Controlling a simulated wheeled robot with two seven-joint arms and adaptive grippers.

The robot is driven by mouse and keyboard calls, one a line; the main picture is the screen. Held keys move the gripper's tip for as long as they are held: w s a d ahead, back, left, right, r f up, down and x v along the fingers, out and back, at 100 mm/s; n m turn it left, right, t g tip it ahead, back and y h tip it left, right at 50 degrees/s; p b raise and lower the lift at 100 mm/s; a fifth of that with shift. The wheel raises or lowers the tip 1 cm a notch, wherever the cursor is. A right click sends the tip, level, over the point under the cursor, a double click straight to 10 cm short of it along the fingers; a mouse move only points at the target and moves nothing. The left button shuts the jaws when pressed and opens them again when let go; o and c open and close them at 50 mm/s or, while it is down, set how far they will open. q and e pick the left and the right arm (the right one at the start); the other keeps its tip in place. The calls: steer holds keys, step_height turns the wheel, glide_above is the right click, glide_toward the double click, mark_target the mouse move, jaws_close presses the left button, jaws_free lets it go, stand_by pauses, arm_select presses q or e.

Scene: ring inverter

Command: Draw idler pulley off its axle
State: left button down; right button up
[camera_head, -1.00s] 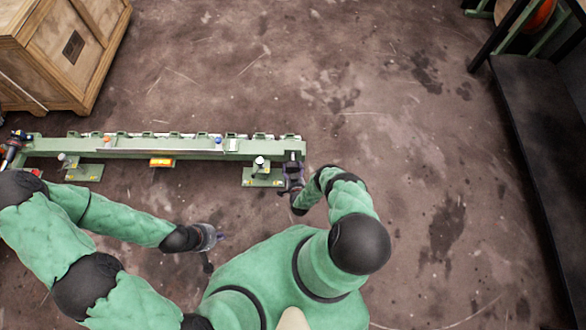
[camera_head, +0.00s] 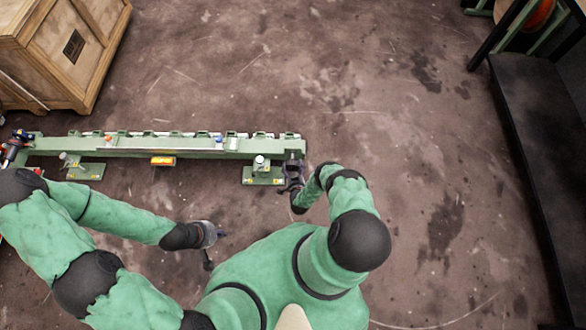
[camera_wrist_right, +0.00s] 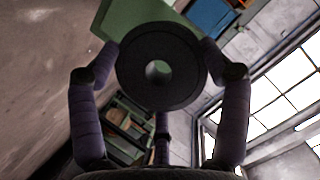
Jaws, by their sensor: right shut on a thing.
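The idler pulley (camera_wrist_right: 161,66) is a dark round disc with a central hole, seen face-on in the right wrist view. A green plate of the frame lies behind the pulley; I cannot tell whether the axle is still in the hole. In the head view my right gripper (camera_head: 293,178) is at the right end of the long green conveyor frame (camera_head: 160,153). My left gripper (camera_head: 211,235) hangs over the floor, apart from the frame; its fingers are unclear.
A wooden crate (camera_head: 98,62) stands at the top left. A long black bench (camera_head: 530,170) runs down the right side. The floor (camera_head: 330,80) between them is clear. Small coloured parts sit along the frame's top.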

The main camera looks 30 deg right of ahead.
steer(key=shift+r+p, duration=3.3)
steer(key=shift+r, duration=1)
